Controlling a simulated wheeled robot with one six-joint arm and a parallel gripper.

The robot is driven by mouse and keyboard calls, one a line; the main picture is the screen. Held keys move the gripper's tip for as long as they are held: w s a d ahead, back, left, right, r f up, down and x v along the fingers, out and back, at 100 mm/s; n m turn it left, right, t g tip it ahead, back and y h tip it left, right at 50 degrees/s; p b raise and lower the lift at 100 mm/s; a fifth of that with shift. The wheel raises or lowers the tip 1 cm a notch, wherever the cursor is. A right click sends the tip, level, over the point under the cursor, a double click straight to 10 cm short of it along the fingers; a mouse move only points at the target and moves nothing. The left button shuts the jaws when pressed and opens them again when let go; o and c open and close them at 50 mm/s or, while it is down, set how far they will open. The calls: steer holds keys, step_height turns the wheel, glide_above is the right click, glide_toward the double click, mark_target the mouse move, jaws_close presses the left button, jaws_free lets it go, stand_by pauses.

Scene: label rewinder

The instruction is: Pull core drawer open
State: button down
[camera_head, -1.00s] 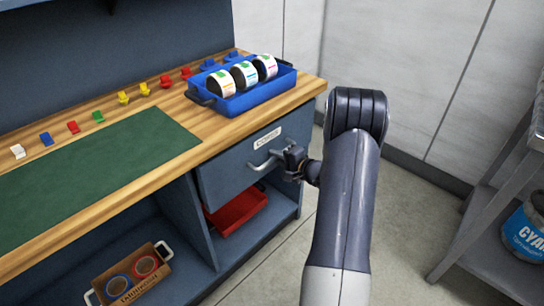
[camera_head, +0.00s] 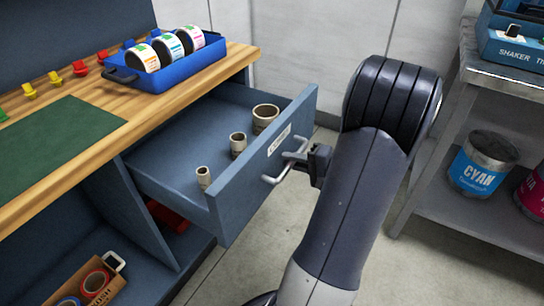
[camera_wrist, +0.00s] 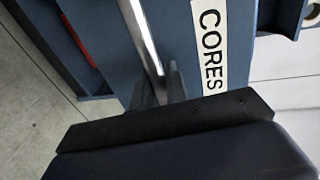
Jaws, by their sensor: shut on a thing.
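The core drawer (camera_head: 262,180) is a blue-grey drawer under the workbench, pulled well out, with its inside showing. Three brown ring-shaped cores of different sizes stand in it: a small one (camera_head: 203,178), a medium one (camera_head: 238,144) and a large one (camera_head: 265,118). The drawer front carries a white label (camera_wrist: 210,45) reading CORES and a metal bar handle (camera_head: 273,179). My gripper (camera_head: 312,165) is at the handle, shut on its bar. In the wrist view the dark fingers (camera_wrist: 160,85) close around the handle bar (camera_wrist: 142,35).
A blue tray (camera_head: 175,68) with several label rolls sits on the wooden bench top. A metal shelf with a CYAN can (camera_head: 482,163) stands at the right. A cardboard box (camera_head: 82,284) lies on the lower shelf. Floor is clear in front of the drawer.

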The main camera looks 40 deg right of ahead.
steer(key=shift+f+v, duration=0.2)
steer(key=shift+v, duration=0.75)
steer(key=shift+f+v, duration=0.2)
steer(key=shift+v, duration=0.7)
steer(key=shift+s, duration=0.1)
steer(key=c, duration=1.5)
jaws_free()
steer(key=p+v, duration=0.1)
steer(key=v, duration=0.9)
steer(key=shift+s+d+p, duration=0.2)
steer(key=shift+s+p, duration=0.15)
